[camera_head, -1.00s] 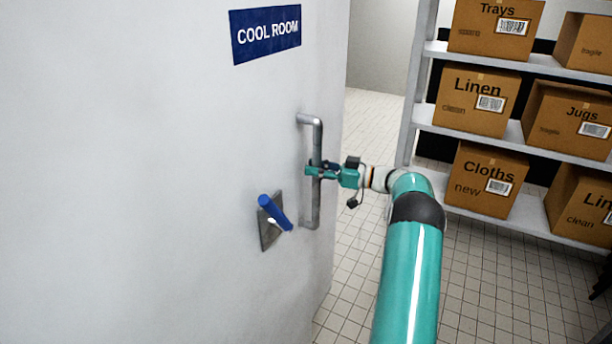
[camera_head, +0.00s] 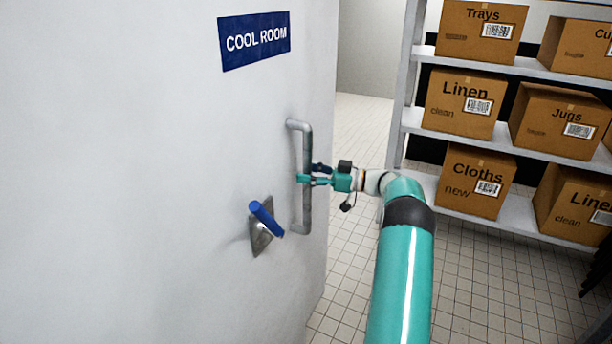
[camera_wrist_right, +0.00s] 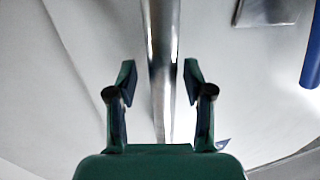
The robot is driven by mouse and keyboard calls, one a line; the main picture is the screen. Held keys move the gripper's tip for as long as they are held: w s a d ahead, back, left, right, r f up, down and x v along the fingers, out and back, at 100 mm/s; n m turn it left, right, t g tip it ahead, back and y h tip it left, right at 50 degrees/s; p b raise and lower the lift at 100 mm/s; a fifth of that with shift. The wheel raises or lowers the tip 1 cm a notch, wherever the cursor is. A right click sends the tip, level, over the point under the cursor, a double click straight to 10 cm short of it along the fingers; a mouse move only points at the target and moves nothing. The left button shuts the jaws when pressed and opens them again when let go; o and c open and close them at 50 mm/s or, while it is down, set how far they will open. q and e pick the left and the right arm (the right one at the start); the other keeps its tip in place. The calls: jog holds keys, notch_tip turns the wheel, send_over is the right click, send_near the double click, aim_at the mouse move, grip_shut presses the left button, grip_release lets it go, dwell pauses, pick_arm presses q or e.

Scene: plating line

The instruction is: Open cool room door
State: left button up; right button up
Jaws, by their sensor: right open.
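The white cool room door (camera_head: 120,180) fills the left of the head view, with a blue "COOL ROOM" sign (camera_head: 255,40). Its right edge stands clear, with tiled floor showing past it. A grey vertical bar handle (camera_head: 306,150) is on the door near that edge. A blue lever (camera_head: 265,216) on a metal plate sits left of the bar. My right gripper (camera_head: 306,179) is at the bar's middle. In the right wrist view the bar (camera_wrist_right: 163,50) runs between the open fingers (camera_wrist_right: 160,82), with a gap on each side. My left gripper is not in view.
A shelf rack (camera_head: 525,67) with labelled cardboard boxes, such as the Cloths box (camera_head: 475,180), stands on the right beyond the door. Tiled floor (camera_head: 350,270) between the door edge and the rack is clear apart from my right arm.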

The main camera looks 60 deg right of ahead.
jog(key=s+d, duration=0.2)
jog(key=s, duration=0.9)
jog(key=shift+s+d, duration=0.15)
jog(key=shift+s, duration=0.2)
